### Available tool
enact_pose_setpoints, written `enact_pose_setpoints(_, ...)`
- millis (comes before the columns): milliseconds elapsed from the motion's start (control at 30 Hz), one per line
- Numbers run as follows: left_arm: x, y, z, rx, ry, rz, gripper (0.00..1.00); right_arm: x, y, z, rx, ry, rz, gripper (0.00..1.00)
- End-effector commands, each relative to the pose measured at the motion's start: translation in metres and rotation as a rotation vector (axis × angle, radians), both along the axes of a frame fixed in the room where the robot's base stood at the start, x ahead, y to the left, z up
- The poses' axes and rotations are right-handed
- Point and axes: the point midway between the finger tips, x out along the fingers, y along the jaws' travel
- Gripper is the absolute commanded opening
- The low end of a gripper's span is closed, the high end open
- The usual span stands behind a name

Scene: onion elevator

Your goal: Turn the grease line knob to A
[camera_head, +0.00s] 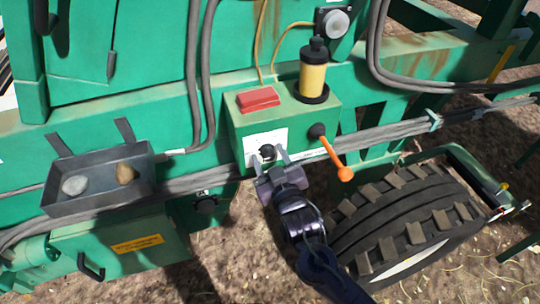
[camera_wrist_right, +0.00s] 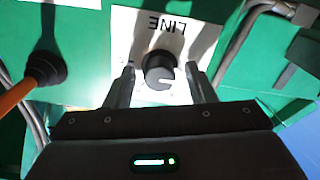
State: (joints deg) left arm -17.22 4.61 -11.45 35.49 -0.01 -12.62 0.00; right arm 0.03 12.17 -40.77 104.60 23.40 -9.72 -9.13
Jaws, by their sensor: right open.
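The grease line knob (camera_head: 267,151) is a small black round knob on a white label plate (camera_head: 252,144) on the front of a green box. In the right wrist view the knob (camera_wrist_right: 159,71) has a white mark low on its face, and the plate reads "LINE" upside down; the other letters are too unclear to read. My right gripper (camera_head: 268,158) is open, with its fingers on either side of the knob; in the right wrist view the fingertips (camera_wrist_right: 160,78) flank it with small gaps. My left gripper is not in view.
An orange-handled lever (camera_head: 337,160) sticks out just right of the plate. A red block (camera_head: 258,99) and a yellow canister (camera_head: 313,76) are on top of the box (camera_head: 235,125). A grey tray (camera_head: 98,190) with a stone and an onion-like lump hangs left. A big tyre (camera_head: 400,225) is at lower right.

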Motion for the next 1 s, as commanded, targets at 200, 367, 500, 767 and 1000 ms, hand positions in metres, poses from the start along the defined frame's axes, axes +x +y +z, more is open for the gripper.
enact_pose_setpoints(200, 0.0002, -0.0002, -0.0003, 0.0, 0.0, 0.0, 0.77, -0.0002, -0.0001, -0.0002, 0.0, 0.0, 0.0, 0.41)
enact_pose_setpoints(367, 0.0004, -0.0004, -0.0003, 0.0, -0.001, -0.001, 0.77, -0.0004, -0.0002, -0.0003, 0.0, 0.0, 0.0, 0.2)
enact_pose_setpoints(500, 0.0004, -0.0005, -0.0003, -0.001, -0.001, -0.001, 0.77, -0.0005, -0.0002, -0.0003, 0.0, 0.0, 0.0, 0.05)
enact_pose_setpoints(767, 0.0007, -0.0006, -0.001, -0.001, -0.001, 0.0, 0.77, -0.0004, -0.0003, -0.0007, 0.031, 0.011, -0.001, 0.05)
enact_pose_setpoints(1000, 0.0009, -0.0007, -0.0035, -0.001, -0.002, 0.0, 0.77, 0.0001, -0.0007, -0.0007, 0.156, 0.051, -0.003, 0.05)
